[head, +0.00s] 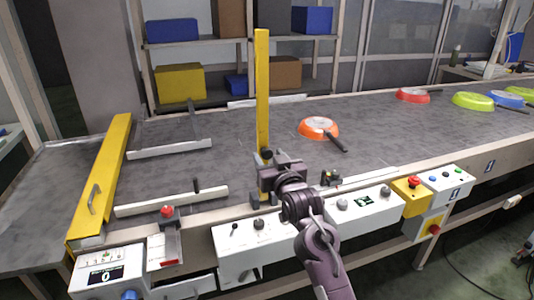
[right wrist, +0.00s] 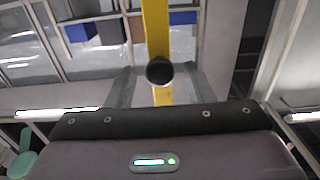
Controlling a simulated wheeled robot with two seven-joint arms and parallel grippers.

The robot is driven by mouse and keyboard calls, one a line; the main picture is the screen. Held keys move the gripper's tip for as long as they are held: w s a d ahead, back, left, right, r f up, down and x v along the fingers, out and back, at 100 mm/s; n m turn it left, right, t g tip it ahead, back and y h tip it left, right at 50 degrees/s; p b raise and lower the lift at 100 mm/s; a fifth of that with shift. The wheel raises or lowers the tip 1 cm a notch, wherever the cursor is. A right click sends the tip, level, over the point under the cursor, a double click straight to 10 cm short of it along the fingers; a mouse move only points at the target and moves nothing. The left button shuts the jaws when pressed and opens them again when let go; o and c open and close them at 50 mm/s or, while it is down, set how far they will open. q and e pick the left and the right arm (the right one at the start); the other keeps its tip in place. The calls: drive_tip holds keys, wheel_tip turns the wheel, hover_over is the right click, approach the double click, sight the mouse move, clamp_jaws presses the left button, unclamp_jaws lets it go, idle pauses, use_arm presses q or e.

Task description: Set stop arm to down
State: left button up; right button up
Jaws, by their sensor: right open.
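The stop arm (head: 262,85) is a yellow bar standing upright at the near edge of the conveyor in the head view. In the right wrist view the yellow bar (right wrist: 156,30) rises behind a round black knob (right wrist: 159,70). My right gripper (head: 268,163) is at the foot of the bar and partly hides it. In the right wrist view its jaws (right wrist: 161,88) are open, with the knob between them; contact cannot be told. My left gripper is not in view.
A second yellow bar (head: 103,180) with a handle lies across the belt at left. An orange pan (head: 318,127) sits right of the stop arm. Red (head: 411,95), green (head: 473,100) and blue (head: 507,100) pans are farther right. Control boxes (head: 362,207) line the front edge.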

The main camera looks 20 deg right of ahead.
drive_tip(key=shift+w, duration=1.1)
clamp_jaws()
